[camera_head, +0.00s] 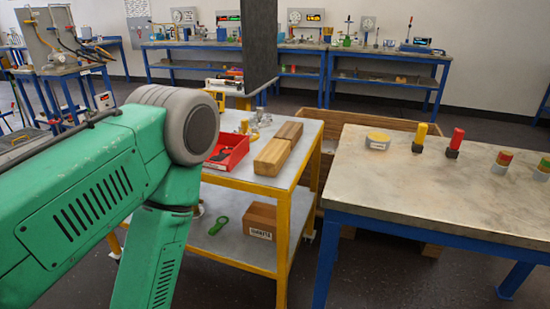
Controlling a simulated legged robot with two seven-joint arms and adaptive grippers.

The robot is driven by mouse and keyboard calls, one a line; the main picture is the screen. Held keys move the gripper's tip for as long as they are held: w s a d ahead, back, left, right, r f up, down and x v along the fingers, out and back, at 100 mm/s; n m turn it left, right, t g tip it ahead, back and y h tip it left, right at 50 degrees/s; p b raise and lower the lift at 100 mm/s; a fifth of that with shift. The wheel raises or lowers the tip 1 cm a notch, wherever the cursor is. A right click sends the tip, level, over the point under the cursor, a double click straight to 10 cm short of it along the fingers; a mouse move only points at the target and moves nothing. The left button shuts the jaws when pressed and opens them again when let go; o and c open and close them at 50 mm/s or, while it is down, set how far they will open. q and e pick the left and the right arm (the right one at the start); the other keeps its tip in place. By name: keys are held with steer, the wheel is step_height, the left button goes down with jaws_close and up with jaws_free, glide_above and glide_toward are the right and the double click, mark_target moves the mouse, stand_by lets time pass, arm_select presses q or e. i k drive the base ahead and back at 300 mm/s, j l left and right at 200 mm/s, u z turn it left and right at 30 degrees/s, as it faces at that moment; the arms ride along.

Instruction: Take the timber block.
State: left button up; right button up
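The nearer timber block (271,158) is light brown and sits close to the cart's front right edge. My green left arm fills the left side of the view and bends downward left of the cart. Its gripper is out of the frame. My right arm and gripper do not show.
A red bin (234,152) sits left of the blocks. The lower shelf holds a brown box (261,220) and a green tool (218,226). A blue-legged table (440,195) with colored items stands at right. A wooden crate (341,123) is behind.

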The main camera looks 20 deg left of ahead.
mark_target(269, 160)
steer(key=i+j+z, duration=0.15)
steer(key=j+z, duration=0.2)
steer(key=j, duration=0.3)
steer(key=j+z, duration=0.35)
steer(key=j, duration=0.3)
